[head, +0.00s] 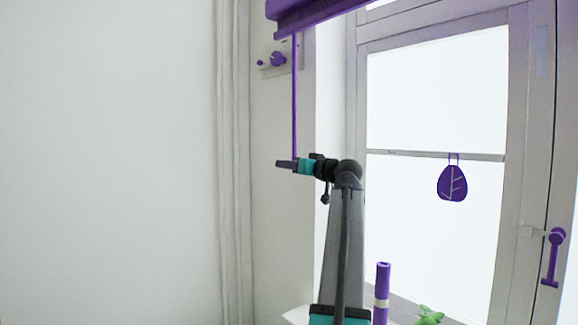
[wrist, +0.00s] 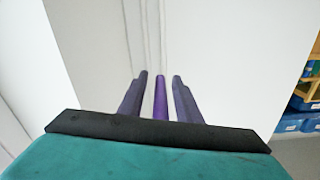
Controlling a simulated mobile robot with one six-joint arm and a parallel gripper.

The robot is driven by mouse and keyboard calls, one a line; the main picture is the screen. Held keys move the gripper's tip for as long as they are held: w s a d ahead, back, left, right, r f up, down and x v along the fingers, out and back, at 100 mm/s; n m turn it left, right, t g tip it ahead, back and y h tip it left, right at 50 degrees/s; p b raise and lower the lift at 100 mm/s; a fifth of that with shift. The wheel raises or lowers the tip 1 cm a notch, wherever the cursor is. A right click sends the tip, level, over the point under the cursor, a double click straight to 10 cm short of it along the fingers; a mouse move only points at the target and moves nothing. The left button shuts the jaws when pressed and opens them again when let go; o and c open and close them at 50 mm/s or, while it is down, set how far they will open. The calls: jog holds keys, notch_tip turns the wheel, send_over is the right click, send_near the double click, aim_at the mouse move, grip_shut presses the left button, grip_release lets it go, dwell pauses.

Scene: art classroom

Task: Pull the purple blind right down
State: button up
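The purple blind (head: 310,12) is rolled up at the top of the window, and only its lower part shows. A thin purple pull (head: 295,95) hangs from its left end down to my gripper (head: 284,164). In the wrist view, the purple pull (wrist: 160,98) stands between the two fingers of my gripper (wrist: 160,76). A narrow pale gap shows on each side of it, so the fingers are open around it. The pull's lower end is hidden at the gripper.
The window (head: 437,100) has a purple leaf ornament (head: 452,184) and a purple handle (head: 554,257). A purple cylinder (head: 382,290) and a green plant (head: 429,316) stand low by the window. Purple wall knobs (head: 278,58) are beside the pull. Pipes (head: 232,170) run up the wall.

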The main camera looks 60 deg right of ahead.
grip_shut()
jog(key=shift+f, duration=0.1)
notch_tip(320, 180, down, 54)
jog(key=b, duration=3.6)
grip_release()
jog(key=shift+s+d+f, duration=0.1)
